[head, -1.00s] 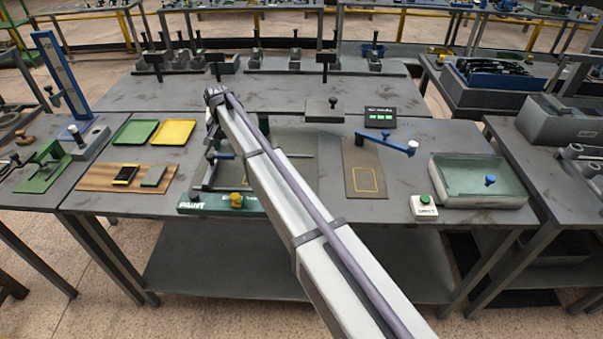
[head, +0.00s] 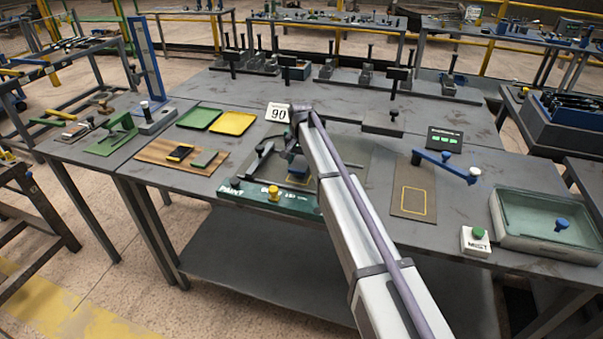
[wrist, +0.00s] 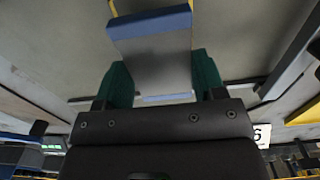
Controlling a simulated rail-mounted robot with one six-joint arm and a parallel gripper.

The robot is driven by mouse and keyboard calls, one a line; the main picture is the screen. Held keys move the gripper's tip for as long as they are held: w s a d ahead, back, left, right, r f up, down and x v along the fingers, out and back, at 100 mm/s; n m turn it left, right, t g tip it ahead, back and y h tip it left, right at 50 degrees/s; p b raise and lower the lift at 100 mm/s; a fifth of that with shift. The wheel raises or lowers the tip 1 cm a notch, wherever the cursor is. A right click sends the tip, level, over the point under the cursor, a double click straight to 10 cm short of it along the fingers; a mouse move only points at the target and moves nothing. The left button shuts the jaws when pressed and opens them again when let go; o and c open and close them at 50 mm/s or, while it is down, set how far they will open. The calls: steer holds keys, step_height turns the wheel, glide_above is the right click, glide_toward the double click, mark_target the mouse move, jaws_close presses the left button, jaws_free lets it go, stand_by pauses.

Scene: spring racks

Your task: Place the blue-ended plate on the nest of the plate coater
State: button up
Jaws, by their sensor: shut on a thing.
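The plate coater is the low rig with the dark green front strip marked PAINT (head: 262,197), left of centre on the bench in the head view. My gripper (head: 297,165) hangs over it. In the wrist view my gripper (wrist: 165,85) is shut on the blue-ended plate (wrist: 155,60), a grey plate with blue edges at both ends, held between two green fingers. A tan patch (wrist: 150,6) shows beyond the plate's far blue end. In the head view the arm partly hides the coater's middle. I cannot tell whether the plate touches the nest.
Green (head: 199,118) and yellow (head: 233,123) trays lie at left, by a wooden board (head: 155,152). At right are a yellow-outlined brown mat (head: 412,200), a MIST button box (head: 475,240) and a glassy tank (head: 510,225).

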mark_target(301, 162)
step_height(301, 162, down, 3)
steer(key=shift+w+f+b, duration=0.1)
steer(key=shift+f+b, duration=0.1)
steer(key=shift+b, duration=0.8)
steer(key=shift+r, duration=0.3)
steer(key=shift+c, duration=0.5)
steer(key=shift+f, duration=0.25)
steer(key=o, duration=1.5)
steer(key=shift+r, duration=0.1)
step_height(301, 162, up, 12)
steer(key=p, duration=1.2)
steer(key=shift+r+p, duration=0.2)
steer(key=shift+p, duration=0.1)
